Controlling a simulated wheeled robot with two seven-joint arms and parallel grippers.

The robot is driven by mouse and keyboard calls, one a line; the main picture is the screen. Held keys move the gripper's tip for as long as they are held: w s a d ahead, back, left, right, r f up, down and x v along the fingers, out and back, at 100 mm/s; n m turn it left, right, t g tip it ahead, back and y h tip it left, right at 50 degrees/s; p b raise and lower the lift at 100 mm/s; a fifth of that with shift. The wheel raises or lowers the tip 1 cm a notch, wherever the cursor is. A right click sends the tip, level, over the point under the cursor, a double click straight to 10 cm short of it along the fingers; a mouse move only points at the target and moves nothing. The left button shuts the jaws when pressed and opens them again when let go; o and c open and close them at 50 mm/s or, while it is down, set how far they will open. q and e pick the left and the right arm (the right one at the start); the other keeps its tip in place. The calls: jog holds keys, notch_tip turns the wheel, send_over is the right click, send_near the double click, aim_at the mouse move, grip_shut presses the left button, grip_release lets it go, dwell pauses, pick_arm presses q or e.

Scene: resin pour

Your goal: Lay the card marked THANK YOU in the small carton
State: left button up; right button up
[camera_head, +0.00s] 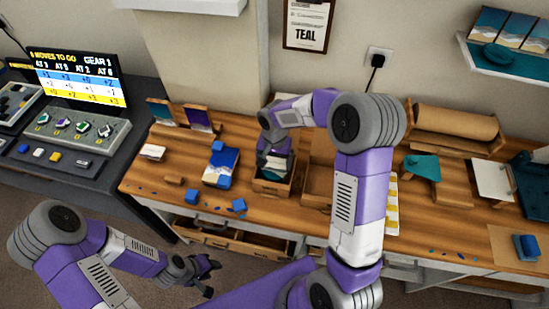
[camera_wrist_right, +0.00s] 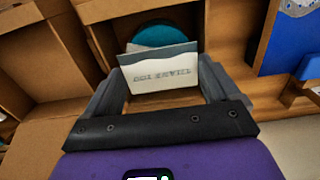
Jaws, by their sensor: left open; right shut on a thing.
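My right gripper (camera_head: 272,160) is shut on a pale card (camera_wrist_right: 160,74) with dark lettering, too blurred and turned round to read as THANK YOU. The card stands between the fingers in the right wrist view. The gripper points down at the small carton (camera_head: 271,188), an open brown box on the bench, with the card at or just above its opening. A round teal thing (camera_wrist_right: 162,35) shows behind the card, seemingly inside the carton. Whether the card touches the carton's inside is hidden. My left gripper (camera_head: 207,278) is open and empty, low in front of the bench.
A larger open carton (camera_head: 320,180) stands right of the small one, partly behind my right arm. Blue blocks (camera_head: 223,182) and a white-and-blue box (camera_head: 217,170) lie to the left. A teal sheet (camera_head: 422,166) and paper roll (camera_head: 455,122) are farther right. A drawer stands open below.

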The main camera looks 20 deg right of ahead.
jog(key=shift+f, duration=0.55)
jog(key=o, duration=0.5)
notch_tip(320, 180, up, 8)
jog(key=p, duration=0.5)
jog(key=shift+r, duration=0.1)
